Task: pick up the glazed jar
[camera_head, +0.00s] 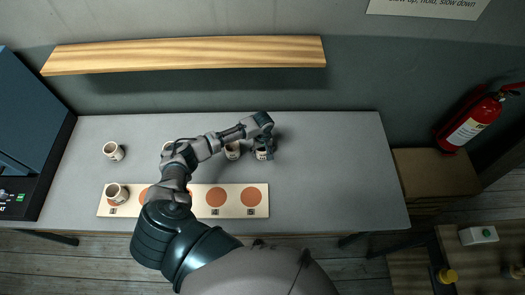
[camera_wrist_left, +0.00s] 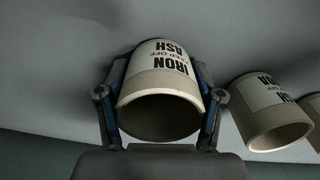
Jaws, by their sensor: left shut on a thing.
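My left gripper (camera_head: 267,146) is over the right end of a row of jars on the grey table. It is shut on a pale jar (camera_head: 261,155) with a dark-lettered label. In the left wrist view, this jar (camera_wrist_left: 165,83) sits between both fingers, its label reading "IRON ASH" and its open mouth toward the camera. A similar jar (camera_head: 232,151) stands just left of it; a labelled neighbour shows in the left wrist view (camera_wrist_left: 268,112). I cannot tell from the surface which jar is glazed. My right gripper is not in view.
A pale strip (camera_head: 262,212) with several orange discs lies along the front of the table (camera_head: 335,170); a jar (camera_head: 117,193) stands at its left end. Another jar (camera_head: 114,151) stands behind it. A wooden shelf (camera_head: 190,55) overhangs the back. The table's right side is clear.

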